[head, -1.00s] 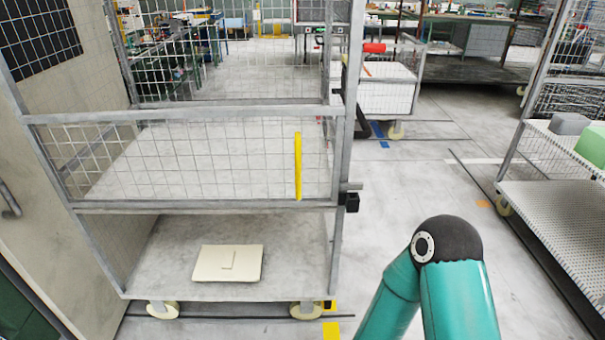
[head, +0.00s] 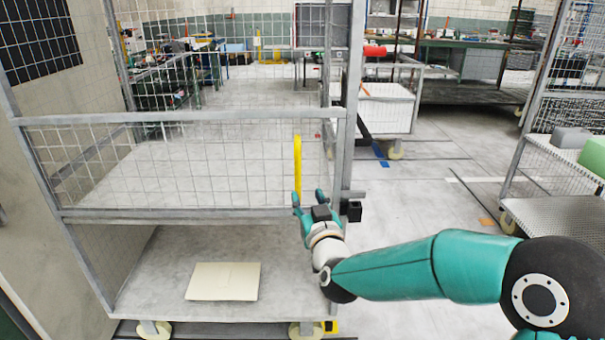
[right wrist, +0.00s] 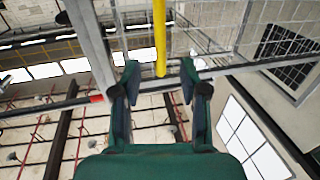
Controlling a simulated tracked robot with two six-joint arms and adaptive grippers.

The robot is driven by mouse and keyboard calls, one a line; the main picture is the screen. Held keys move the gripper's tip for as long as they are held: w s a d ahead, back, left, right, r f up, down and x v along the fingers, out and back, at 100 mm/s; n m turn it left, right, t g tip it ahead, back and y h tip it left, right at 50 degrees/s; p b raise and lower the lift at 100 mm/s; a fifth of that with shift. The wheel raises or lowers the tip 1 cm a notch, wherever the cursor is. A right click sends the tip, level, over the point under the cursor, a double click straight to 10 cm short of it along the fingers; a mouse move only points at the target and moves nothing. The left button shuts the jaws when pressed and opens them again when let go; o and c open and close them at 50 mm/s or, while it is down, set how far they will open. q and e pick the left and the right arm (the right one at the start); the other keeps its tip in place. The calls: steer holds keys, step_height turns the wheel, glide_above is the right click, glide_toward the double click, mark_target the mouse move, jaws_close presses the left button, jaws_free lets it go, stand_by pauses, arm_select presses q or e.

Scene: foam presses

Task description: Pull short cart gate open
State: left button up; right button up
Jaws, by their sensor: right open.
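The short gate (head: 200,165) is a wire-mesh panel across the front of the grey cart, above its lower shelf. It stands shut against the frame. A yellow upright handle (head: 298,165) is on its right part. My right gripper (head: 308,198) is open at the lower end of the handle. In the right wrist view the yellow handle (right wrist: 160,38) runs down between the tips of my open right gripper (right wrist: 159,72); I cannot tell whether they touch it. A dark latch block (head: 353,210) sits on the right post. My left gripper is not in view.
A cream flat panel (head: 223,281) lies on the cart's lower shelf (head: 170,255). A wall with a dark grid panel (head: 40,40) stands close on the left. Another cart (head: 560,215) stands at the right.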

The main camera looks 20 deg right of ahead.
mark_target(298, 177)
steer(key=w, duration=0.3)
steer(key=w+p, duration=0.1)
steer(key=w, duration=0.3)
steer(key=w+d+p, duration=0.1)
steer(key=w, duration=0.3)
steer(key=shift+w+f, duration=0.1)
jaws_close()
